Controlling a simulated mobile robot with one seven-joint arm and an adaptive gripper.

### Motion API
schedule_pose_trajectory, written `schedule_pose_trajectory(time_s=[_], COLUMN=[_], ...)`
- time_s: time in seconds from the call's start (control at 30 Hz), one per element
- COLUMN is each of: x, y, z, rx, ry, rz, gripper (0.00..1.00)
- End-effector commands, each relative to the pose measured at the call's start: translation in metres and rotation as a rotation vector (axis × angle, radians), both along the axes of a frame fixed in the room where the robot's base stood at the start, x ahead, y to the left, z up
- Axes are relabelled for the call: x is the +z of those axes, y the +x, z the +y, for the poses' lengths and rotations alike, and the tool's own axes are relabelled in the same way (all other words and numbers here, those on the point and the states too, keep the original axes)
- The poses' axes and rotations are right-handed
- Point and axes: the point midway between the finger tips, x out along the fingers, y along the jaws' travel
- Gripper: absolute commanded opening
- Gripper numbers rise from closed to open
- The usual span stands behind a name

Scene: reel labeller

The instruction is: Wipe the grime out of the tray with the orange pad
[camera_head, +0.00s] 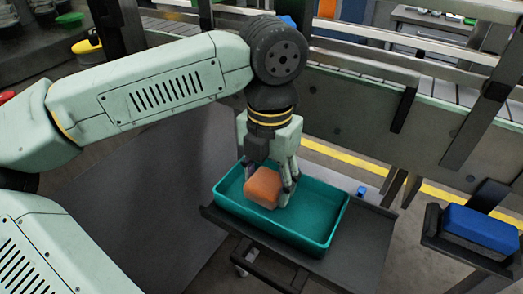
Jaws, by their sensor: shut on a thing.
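The orange pad (263,187) is a small block with rounded edges, held between the fingers of my gripper (270,184). My gripper points down and is shut on the pad, over the left half of the tray. The tray (325,232) is teal, rectangular and shallow, with raised walls. The pad hides part of the tray's floor, and I cannot tell whether it touches that floor. No grime can be made out on the visible part of the tray's floor.
The tray rests on a dark cart top (362,250), with bare room at its right. A conveyor frame (420,120) runs behind. A blue block (482,226) lies on a dark stand at the right. A small blue item (362,191) is just behind the tray.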

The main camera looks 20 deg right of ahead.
Motion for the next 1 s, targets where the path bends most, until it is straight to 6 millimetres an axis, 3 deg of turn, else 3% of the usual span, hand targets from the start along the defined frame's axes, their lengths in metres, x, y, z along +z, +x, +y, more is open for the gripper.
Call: schedule_pose_trajectory(time_s=[0.6, 1.0], x=[0.057, 0.060], y=[-0.002, -0.003], z=[-0.008, -0.008], rx=[-0.013, -0.014], ry=[0.002, 0.001], rz=[-0.001, 0.000], gripper=[0.23, 0.23])
